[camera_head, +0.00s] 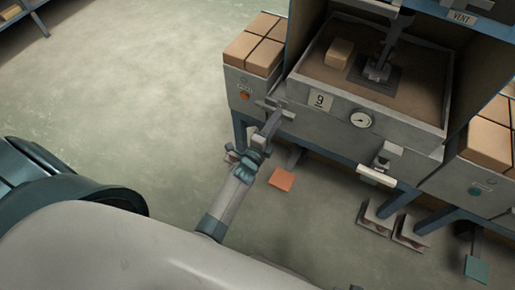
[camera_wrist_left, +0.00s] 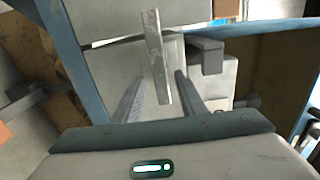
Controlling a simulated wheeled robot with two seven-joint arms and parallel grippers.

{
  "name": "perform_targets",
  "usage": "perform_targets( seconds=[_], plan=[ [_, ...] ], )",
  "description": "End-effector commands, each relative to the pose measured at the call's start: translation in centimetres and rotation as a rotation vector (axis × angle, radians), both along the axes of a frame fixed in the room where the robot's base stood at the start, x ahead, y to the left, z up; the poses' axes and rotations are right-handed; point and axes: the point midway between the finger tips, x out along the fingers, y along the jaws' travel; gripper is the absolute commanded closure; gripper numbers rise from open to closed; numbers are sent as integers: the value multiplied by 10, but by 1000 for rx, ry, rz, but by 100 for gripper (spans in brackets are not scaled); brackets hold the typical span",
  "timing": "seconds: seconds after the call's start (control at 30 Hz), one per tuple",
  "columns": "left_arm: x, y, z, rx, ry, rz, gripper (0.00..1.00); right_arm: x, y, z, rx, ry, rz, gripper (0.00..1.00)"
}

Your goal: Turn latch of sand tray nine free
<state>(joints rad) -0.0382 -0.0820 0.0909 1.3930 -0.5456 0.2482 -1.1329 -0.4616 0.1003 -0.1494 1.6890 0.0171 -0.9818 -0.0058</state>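The sand tray (camera_head: 325,97) is a grey metal box of brown sand with a number 9 plate (camera_head: 320,101) and a round gauge on its front. A latch (camera_head: 272,123) with a grey bar handle hangs at its front left corner. My left gripper (camera_head: 262,143) is at the lower end of this handle. In the left wrist view the bar (camera_wrist_left: 155,55) reaches down between my two open fingers (camera_wrist_left: 155,98), with gaps visible at both sides. Another latch with a pale handle (camera_head: 376,176) is at the tray's front right. My right gripper is not in view.
Brown blocks (camera_head: 254,50) sit in a grey bin left of the tray, and more blocks (camera_head: 487,139) at the right. A dark fixture (camera_head: 378,72) stands in the sand. Blue legs, an orange pedal (camera_head: 282,180) and a green pedal (camera_head: 477,269) are below. The floor at left is clear.

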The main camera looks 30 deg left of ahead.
Motion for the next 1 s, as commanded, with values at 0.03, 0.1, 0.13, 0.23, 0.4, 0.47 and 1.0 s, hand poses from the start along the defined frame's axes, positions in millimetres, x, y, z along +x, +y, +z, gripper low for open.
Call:
perform_targets(
  seconds=[0.03, 0.1, 0.13, 0.23, 0.4, 0.47, 1.0],
  plan=[
    [-9, 0, -1, 0, 2, 0, 62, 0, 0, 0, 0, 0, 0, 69],
    [-21, 1, -2, 0, 3, 0, 62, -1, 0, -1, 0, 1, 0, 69],
    [-26, 1, -1, 0, 2, 0, 62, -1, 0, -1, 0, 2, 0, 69],
    [-45, 1, -2, 0, 3, 0, 62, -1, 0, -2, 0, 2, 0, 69],
    [-78, 2, -2, 1, 3, -1, 62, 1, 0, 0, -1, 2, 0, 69],
    [-90, 3, -2, 1, 3, -1, 62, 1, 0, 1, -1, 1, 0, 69],
    [-151, 5, -1, 0, 2, 0, 62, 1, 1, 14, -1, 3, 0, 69]
  ],
)
